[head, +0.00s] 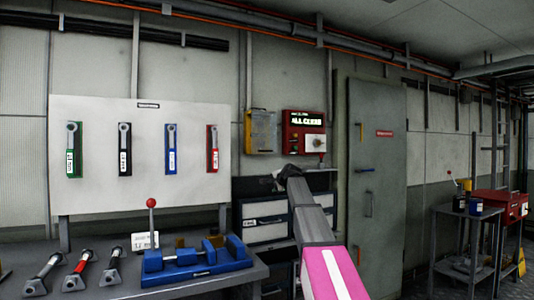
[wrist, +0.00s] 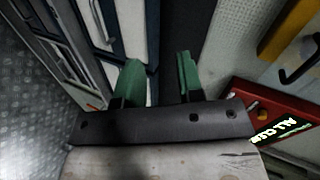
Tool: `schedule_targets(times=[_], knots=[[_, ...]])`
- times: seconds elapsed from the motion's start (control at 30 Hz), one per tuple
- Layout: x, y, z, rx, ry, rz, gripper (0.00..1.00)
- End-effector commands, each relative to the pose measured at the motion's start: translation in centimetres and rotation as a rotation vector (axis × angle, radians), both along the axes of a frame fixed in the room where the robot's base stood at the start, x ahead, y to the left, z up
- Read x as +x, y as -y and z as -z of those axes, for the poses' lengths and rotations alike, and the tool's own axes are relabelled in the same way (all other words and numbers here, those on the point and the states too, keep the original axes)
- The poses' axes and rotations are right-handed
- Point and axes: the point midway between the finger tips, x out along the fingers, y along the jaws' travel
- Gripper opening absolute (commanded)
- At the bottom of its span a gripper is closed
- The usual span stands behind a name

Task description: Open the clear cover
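A red panel (head: 304,121) with a lit display hangs on the wall in the head view. A pale square part with a dark centre (head: 314,143) is on its lower right; I cannot tell whether this is the clear cover. The red panel also shows at the right edge of the wrist view (wrist: 262,108), cut off by the frame. My gripper (head: 284,176) is below and left of the panel in the head view, apart from it. In the wrist view its two green fingers (wrist: 160,78) are spread with nothing between them.
A yellow box (head: 262,132) hangs left of the panel; it also shows in the wrist view (wrist: 290,28). Drawers (head: 264,220) stand below my gripper. A grey cabinet door (head: 376,190) is to the right. A workbench with a blue vise (head: 195,262) is at left.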

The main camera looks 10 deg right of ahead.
Motion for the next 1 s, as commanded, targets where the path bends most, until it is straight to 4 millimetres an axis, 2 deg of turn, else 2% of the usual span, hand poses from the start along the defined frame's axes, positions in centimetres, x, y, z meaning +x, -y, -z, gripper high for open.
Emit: schedule_targets(times=[0.03,0.1,0.2,0.33,0.47,0.67,1.0], knots=[[1.3,0.3,-4.0,0.043,0.035,0.017,0.35],[1.9,0.6,-8.1,0.104,0.073,0.036,0.35],[2.4,1.0,-12.9,0.174,0.115,0.055,0.35],[2.6,1.3,-16.8,0.235,0.149,0.068,0.35],[2.6,1.4,-18.4,0.260,0.164,0.073,0.35],[3.8,1.0,-18.2,0.262,0.163,0.073,0.35],[8.9,-0.6,-17.2,0.261,0.162,0.072,0.35]])
